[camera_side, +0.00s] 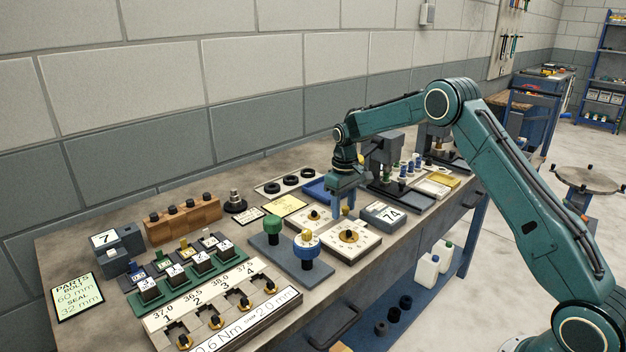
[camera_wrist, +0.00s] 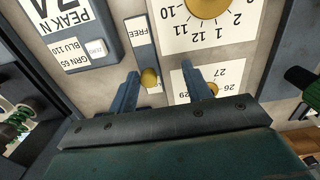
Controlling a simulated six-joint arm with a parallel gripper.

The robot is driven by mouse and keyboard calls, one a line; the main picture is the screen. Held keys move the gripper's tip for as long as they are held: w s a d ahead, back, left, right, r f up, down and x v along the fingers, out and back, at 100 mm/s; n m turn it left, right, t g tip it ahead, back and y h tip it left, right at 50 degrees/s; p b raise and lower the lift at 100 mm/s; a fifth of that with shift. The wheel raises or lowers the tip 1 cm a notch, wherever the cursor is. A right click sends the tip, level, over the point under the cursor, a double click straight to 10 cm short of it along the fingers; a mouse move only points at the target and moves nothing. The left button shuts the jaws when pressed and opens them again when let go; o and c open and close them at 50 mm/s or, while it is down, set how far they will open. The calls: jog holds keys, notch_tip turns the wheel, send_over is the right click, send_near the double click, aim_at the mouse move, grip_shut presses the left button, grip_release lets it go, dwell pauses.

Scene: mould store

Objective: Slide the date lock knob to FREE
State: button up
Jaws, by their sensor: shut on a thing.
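The date lock knob (camera_wrist: 149,78) is a small brass knob on a narrow grey slide strip in the wrist view. It sits towards the near end of the strip, apart from the white FREE label (camera_wrist: 142,30) at the far end. My gripper (camera_wrist: 162,76) has its two blue-grey fingers on either side of the knob, shut on it; the left finger lies close against it. In the side view my gripper (camera_side: 343,212) points down between the dial plates and the grey 74 readout.
A month dial (camera_wrist: 205,8) and a smaller date dial (camera_wrist: 212,88) sit right of the strip. The grey 74 readout (camera_wrist: 75,30) stands to its left. In the side view, green and blue knobs (camera_side: 307,245) stand on a plate at the front left.

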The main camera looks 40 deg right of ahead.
aim_at(354, 220)
jog(key=shift+d+r+m+t, duration=0.25)
jog(key=shift+d+m+t, duration=0.05)
jog(key=shift+d, duration=0.7)
jog(key=shift+s, duration=0.35)
jog(key=shift+c, duration=0.2)
jog(key=shift+s, duration=0.25)
jog(key=shift+c, duration=1.2)
jog(key=shift+s, duration=0.1)
jog(key=c, duration=0.4)
jog(key=shift+s, duration=0.55)
jog(key=o, duration=1.6)
jog(key=shift+a+f, duration=0.1)
jog(key=shift+a, duration=0.05)
jog(key=shift+c, duration=0.2)
